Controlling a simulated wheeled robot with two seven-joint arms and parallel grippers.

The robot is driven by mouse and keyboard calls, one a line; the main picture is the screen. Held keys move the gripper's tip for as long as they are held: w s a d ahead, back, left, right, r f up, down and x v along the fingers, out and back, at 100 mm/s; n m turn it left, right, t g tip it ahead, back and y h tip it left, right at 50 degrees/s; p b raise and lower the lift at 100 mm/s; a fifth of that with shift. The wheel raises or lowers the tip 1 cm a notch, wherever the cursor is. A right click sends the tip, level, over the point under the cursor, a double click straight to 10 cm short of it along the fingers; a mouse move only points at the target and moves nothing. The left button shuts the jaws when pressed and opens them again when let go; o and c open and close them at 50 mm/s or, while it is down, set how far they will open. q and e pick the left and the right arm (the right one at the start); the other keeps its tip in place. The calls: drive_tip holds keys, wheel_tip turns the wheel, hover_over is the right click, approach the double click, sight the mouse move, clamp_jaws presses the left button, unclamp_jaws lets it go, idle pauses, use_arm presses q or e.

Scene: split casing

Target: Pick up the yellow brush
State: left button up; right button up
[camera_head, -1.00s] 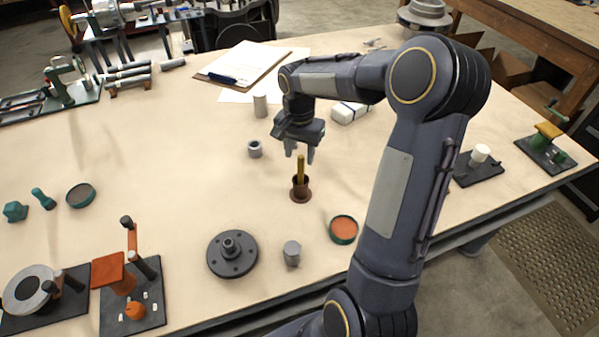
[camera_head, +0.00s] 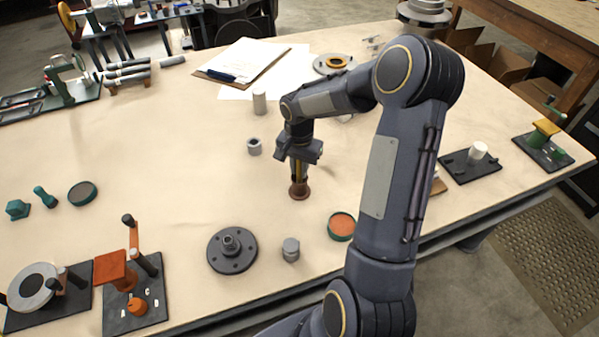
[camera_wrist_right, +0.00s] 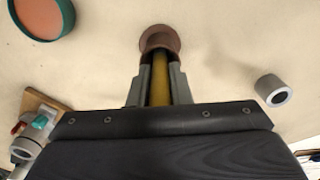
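The yellow brush (camera_head: 299,170) stands upright in a brown round holder (camera_head: 299,190) on the table. My right gripper (camera_head: 299,177) is over the holder, pointing down, with a finger on each side of the brush handle. In the right wrist view the yellow handle (camera_wrist_right: 159,80) lies between the two fingers (camera_wrist_right: 160,82), which look closed against it. The brush's lower end is hidden inside the holder (camera_wrist_right: 160,40). My left gripper is not in view.
A grey ring (camera_head: 254,147) and a grey cylinder (camera_head: 259,103) stand left of and behind the holder. A green-rimmed orange dish (camera_head: 341,227), a grey knob (camera_head: 290,250) and a dark flanged disc (camera_head: 232,250) lie in front. The table's left middle is clear.

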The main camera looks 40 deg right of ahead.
clamp_jaws()
drive_tip(key=shift+r, duration=0.15)
